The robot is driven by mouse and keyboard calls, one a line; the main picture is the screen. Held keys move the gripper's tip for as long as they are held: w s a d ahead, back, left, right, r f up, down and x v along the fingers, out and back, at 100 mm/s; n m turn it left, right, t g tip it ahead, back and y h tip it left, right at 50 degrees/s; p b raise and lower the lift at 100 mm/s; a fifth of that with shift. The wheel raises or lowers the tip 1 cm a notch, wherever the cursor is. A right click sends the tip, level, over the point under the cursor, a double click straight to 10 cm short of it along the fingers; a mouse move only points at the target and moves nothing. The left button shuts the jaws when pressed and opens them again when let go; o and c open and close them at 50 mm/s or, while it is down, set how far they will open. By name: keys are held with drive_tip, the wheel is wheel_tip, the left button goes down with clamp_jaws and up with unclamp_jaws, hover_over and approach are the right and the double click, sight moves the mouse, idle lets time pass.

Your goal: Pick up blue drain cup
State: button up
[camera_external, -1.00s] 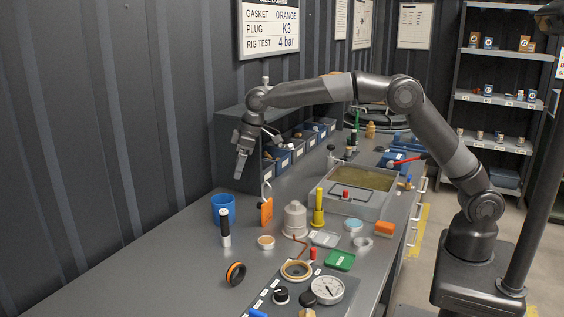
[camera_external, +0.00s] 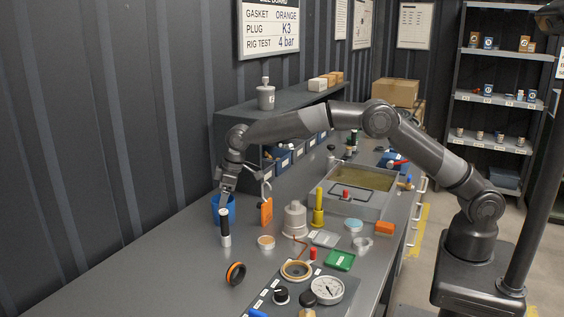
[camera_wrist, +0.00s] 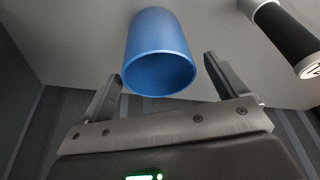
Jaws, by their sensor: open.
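The blue drain cup (camera_external: 217,205) stands upright on the grey bench at the left, near the wall. In the wrist view the cup (camera_wrist: 158,50) shows with its open rim toward me. My gripper (camera_external: 225,197) is open and points down at the cup, partly covering it in the external view. In the wrist view my gripper's two fingers (camera_wrist: 160,85) are spread, one on each side of the cup's rim. I see a gap beside the cup and no clear contact.
A black-and-white cylinder (camera_external: 225,228) stands close in front of the cup and also shows in the wrist view (camera_wrist: 285,35). An orange tag (camera_external: 266,211) hangs to the right. A shelf unit with blue bins (camera_external: 283,160) stands behind. The bench's front left is clear.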

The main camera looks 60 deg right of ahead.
drive_tip(key=x, duration=0.3)
drive_tip(key=shift+r, duration=0.1)
drive_tip(key=c, duration=1.1)
